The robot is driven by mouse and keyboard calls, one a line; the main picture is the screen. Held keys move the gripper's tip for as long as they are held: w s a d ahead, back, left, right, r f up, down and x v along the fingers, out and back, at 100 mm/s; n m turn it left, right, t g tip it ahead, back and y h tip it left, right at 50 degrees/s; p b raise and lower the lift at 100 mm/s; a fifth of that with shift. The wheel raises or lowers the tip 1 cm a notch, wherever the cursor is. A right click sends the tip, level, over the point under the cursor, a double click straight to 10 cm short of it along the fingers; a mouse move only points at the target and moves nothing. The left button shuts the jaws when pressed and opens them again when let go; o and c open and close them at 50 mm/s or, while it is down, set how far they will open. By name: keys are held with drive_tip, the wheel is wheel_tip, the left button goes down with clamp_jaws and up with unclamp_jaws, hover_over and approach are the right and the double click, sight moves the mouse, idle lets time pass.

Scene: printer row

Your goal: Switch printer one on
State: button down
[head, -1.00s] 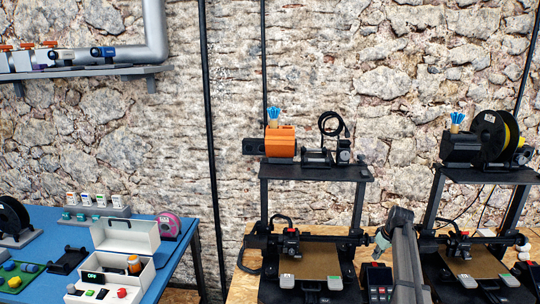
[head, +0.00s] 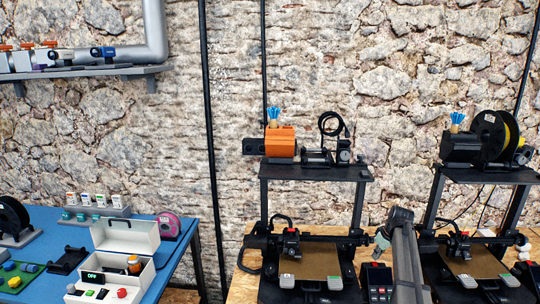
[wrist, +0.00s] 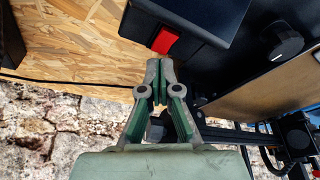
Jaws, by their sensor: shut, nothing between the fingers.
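My gripper (wrist: 160,68) shows in the wrist view with its fingers shut and empty. Its tips are close to a red rocker switch (wrist: 165,40) on the edge of a dark printer housing (wrist: 190,18). I cannot tell whether the tips touch the housing or which way the switch is set. In the head view one printer (head: 315,172) stands in the middle and another printer (head: 490,175) at the right. No number on either printer is readable.
A dark round knob (wrist: 283,41) sits right of the switch in the wrist view. A small keypad unit (head: 376,282) stands beside my arm. A blue table (head: 185,222) with an open white case (head: 125,237) is at the left. The stone wall is behind.

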sight(375, 263)
drive_tip(key=shift+f+b, duration=0.45)
drive_tip(key=shift+f, duration=0.5)
idle(0.7)
drive_tip(key=shift+r, duration=0.15)
drive_tip(key=shift+r+p, duration=1.55)
drive_tip(key=shift+r, duration=1.85)
